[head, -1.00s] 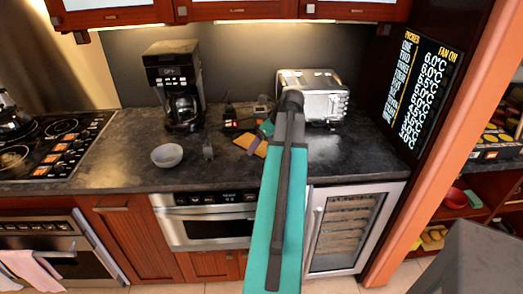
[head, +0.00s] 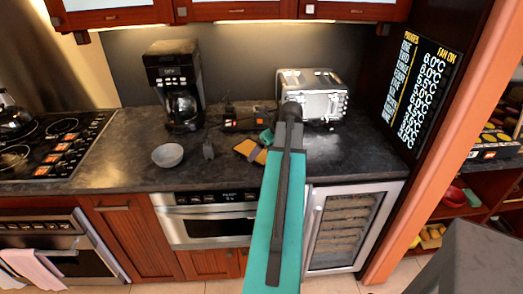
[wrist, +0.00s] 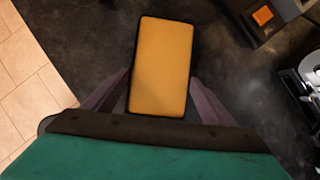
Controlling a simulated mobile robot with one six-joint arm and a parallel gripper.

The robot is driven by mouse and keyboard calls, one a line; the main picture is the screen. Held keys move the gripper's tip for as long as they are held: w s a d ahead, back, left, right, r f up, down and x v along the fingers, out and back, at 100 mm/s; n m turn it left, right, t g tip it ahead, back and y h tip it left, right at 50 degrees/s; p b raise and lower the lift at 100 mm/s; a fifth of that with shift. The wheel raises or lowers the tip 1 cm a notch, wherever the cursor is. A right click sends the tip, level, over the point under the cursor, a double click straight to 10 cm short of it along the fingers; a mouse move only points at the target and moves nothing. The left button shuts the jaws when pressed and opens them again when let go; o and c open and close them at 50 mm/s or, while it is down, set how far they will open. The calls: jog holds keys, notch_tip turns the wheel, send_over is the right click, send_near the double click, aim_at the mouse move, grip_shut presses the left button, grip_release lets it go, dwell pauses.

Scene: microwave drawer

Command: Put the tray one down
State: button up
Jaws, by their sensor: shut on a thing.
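The tray, a flat orange rectangle with a dark rim, shows in the head view (head: 247,148) over the dark counter, left of my arm's end. It fills the middle of the wrist view (wrist: 161,62). My gripper (wrist: 160,92) is shut on the tray, with one finger at each side of its near end. In the head view my gripper (head: 262,146) is partly hidden by my teal arm. Whether the tray touches the counter, I cannot tell.
The dark counter (head: 130,160) holds a coffee maker (head: 173,88), a toaster (head: 312,95), a grey bowl (head: 167,155) and small dark items (head: 245,118) behind the tray. The counter's front edge is close. A stove (head: 50,145) is at left.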

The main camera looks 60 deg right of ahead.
jog(key=shift+f, duration=0.4)
jog(key=o, duration=1.2)
jog(key=shift+s+r, duration=0.1)
jog(key=shift+r, duration=0.65)
jog(key=shift+b+v, duration=0.95)
jog(key=shift+v, duration=4.85)
jog(key=shift+r, duration=0.15)
